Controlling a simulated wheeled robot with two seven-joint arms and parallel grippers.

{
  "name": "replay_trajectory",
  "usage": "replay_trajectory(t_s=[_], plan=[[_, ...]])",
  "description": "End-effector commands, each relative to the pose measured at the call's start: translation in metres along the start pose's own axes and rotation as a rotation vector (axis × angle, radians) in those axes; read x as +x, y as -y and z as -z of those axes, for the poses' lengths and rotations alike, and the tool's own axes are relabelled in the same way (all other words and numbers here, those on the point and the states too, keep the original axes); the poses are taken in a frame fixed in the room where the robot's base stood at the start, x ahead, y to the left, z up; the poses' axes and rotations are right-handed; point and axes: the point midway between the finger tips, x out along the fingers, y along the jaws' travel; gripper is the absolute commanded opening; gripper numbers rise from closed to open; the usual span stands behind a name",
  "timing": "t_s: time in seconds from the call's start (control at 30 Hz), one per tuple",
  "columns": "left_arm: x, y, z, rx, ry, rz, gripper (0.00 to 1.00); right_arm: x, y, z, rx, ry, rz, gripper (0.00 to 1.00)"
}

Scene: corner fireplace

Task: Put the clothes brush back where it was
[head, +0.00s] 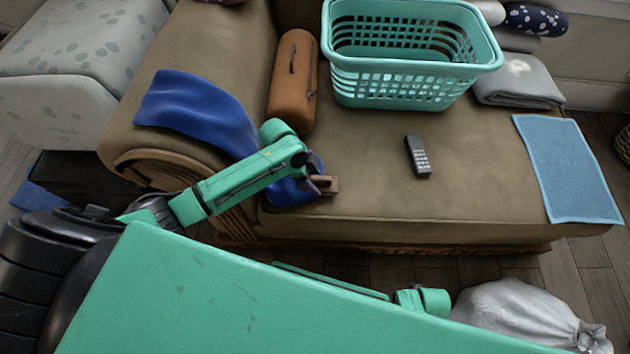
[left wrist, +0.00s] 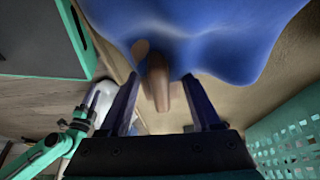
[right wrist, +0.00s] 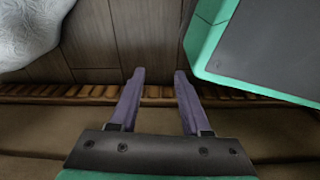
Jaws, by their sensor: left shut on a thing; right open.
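The clothes brush (head: 327,184) is a small brown wooden piece at the tip of my left gripper (head: 314,177), just over the sofa's front left corner. In the left wrist view its brown handle (left wrist: 158,84) shows between the two dark fingers, and the left gripper is shut on it. The blue cloth (head: 195,107) drapes over the sofa arm and down beside the gripper; it fills the top of the left wrist view. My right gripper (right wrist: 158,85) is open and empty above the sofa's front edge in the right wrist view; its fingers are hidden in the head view.
The brown sofa (head: 370,180) carries an orange case (head: 293,85), a teal laundry basket (head: 400,75), a dark remote (head: 418,157) and a light-blue towel (head: 567,168). A white sack (head: 520,312) lies on the wooden floor. The middle of the seat is mostly clear.

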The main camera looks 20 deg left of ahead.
Motion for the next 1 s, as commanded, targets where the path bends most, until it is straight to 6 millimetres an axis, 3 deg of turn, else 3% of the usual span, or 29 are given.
replay_trajectory(t_s=[0.27,0.3,0.37,0.4,0.77,0.87,1.0], plan=[[0.002,0.000,0.000,0.000,-0.002,0.001,0.20,-0.001,0.000,0.001,0.001,0.002,0.000,0.47],[0.002,0.000,-0.001,0.000,-0.001,0.001,0.68,-0.001,0.000,0.001,0.001,0.001,0.000,0.47],[0.002,0.000,0.000,0.000,-0.001,0.001,0.91,-0.001,0.000,0.001,0.001,0.001,0.000,0.47],[0.002,0.000,0.000,0.000,-0.001,0.001,0.94,-0.001,0.000,0.001,0.001,0.001,0.000,0.47],[-0.005,0.001,0.001,0.000,-0.001,0.002,0.94,-0.004,0.000,0.002,0.000,-0.003,0.000,0.47],[-0.021,0.001,0.001,0.001,-0.001,0.004,0.94,0.002,-0.001,-0.012,-0.006,0.007,-0.002,0.47],[-0.059,0.001,0.002,0.001,0.000,0.004,0.94,0.006,-0.002,-0.033,-0.016,0.012,-0.004,0.47]])
